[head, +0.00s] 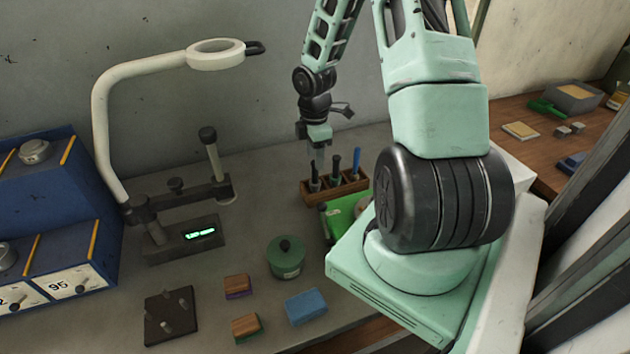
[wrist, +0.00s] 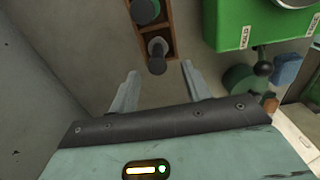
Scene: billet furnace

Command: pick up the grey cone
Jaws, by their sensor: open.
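My gripper (head: 317,158) points down above the left end of a small wooden rack (head: 347,189) on the grey bench. In the wrist view my gripper (wrist: 160,72) is open, with its two fingers apart and nothing held. A grey round-topped piece (wrist: 157,48) stands in the rack's end slot, just ahead of the gap between the fingertips. It may be the grey cone, but I cannot make out a clear cone shape. Another dark grey piece (wrist: 145,10) stands in the neighbouring slot. In the head view a blue-topped piece (head: 357,162) stands at the rack's right end.
A green scale-like box (wrist: 240,26) stands right of the rack. A green lidded pot (head: 286,258), a blue block (head: 306,307) and a dark pegged plate (head: 170,316) lie nearer. A white lamp arm (head: 108,130) rises at left. The wall is close behind the rack.

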